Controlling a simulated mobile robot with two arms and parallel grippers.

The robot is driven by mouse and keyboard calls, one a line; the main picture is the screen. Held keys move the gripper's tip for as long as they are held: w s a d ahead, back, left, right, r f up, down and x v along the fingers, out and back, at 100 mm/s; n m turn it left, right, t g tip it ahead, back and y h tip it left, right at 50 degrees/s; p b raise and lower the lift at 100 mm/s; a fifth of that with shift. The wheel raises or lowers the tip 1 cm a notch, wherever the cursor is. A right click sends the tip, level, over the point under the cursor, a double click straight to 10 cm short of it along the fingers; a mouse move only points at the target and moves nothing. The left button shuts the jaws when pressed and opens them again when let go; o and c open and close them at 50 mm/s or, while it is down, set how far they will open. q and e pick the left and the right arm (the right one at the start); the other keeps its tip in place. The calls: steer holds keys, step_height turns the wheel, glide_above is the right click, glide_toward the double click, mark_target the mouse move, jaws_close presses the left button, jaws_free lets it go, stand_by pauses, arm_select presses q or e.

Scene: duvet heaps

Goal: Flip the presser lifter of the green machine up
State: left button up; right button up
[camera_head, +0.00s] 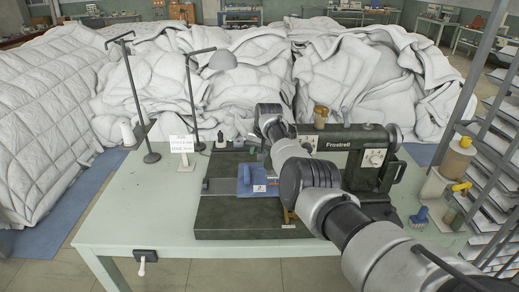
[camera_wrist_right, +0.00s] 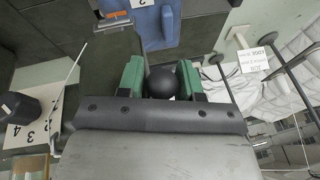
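The dark green sewing machine (camera_head: 340,140), marked "Frostrell", stands on the pale green table (camera_head: 130,210). My right arm reaches in from the lower right across its front and hides much of its left end. In the right wrist view, my right gripper (camera_wrist_right: 162,80) has its two green fingertips on either side of a round black knob (camera_wrist_right: 162,84). Both fingers appear to touch the knob, so it looks shut on it. I cannot see clearly how the knob joins the machine. In the head view my right fingertips are hidden. My left gripper is not in view.
Thread stands (camera_head: 140,100) and a white sign (camera_head: 182,144) stand left. Bottles and a brush (camera_head: 419,216) are at right, beside a shelf rack. White duvet heaps (camera_head: 180,75) lie behind the table.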

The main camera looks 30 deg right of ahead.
steer(key=shift+r, duration=0.45)
steer(key=v, duration=1)
steer(key=shift+b, duration=0.3)
